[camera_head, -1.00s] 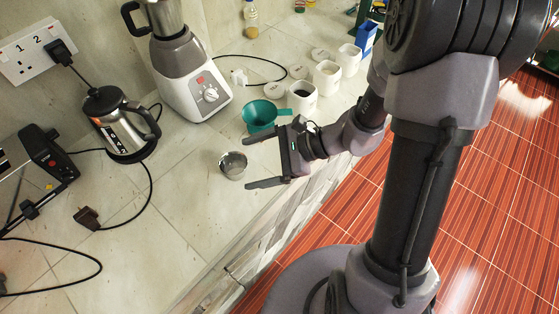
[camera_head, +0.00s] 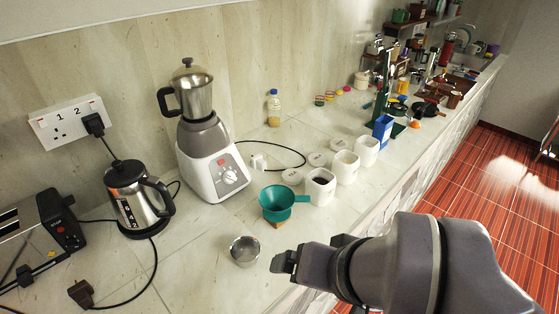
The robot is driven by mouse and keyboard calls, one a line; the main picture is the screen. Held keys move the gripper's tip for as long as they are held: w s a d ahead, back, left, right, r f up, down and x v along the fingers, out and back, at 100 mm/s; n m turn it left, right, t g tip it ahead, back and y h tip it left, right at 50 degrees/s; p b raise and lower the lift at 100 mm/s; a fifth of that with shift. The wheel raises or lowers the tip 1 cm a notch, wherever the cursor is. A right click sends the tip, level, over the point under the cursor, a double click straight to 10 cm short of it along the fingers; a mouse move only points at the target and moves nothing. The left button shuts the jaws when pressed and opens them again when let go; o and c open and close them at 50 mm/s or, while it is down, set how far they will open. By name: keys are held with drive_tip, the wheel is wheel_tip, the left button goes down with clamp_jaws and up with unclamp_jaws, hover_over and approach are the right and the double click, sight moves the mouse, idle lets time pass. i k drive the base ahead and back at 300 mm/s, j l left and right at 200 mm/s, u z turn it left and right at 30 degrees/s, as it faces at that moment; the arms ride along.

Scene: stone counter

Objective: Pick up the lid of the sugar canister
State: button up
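Three open white canisters stand in a row on the counter: a near one (camera_head: 321,190), a middle one (camera_head: 344,169) and a far one (camera_head: 367,152). The near one has dark contents. Three pale round lids lie flat behind them: a near lid (camera_head: 292,177), a middle lid (camera_head: 317,159) and a far lid (camera_head: 338,143). I cannot read which canister is the sugar one or which lid belongs to it. My gripper (camera_head: 284,264) is at the counter's front edge, nearer to me than the canisters and apart from the lids. It shows edge-on, so its opening is hidden.
A blender (camera_head: 211,165), a kettle (camera_head: 137,200) and a toaster (camera_head: 38,240) stand left. A blue box (camera_head: 382,129) stands beyond the canisters. A black cord (camera_head: 285,146) runs behind the lids.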

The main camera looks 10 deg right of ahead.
sight(337, 145)
drive_tip(key=i+l+u, duration=0.1)
drive_tip(key=l, duration=0.25)
drive_tip(key=i+l+u, duration=0.1)
drive_tip(key=i+l, duration=0.15)
drive_tip(key=i+l+u, duration=0.1)
drive_tip(key=l, duration=0.35)
drive_tip(key=i+l+u, duration=0.1)
drive_tip(key=i+l, duration=0.3)
drive_tip(key=l, duration=0.35)
drive_tip(key=i+l+u, duration=0.15)
drive_tip(key=l, duration=0.25)
drive_tip(key=i+l+u, duration=0.1)
drive_tip(key=l, duration=0.25)
drive_tip(key=i+l+u, duration=0.1)
drive_tip(key=l, duration=0.35)
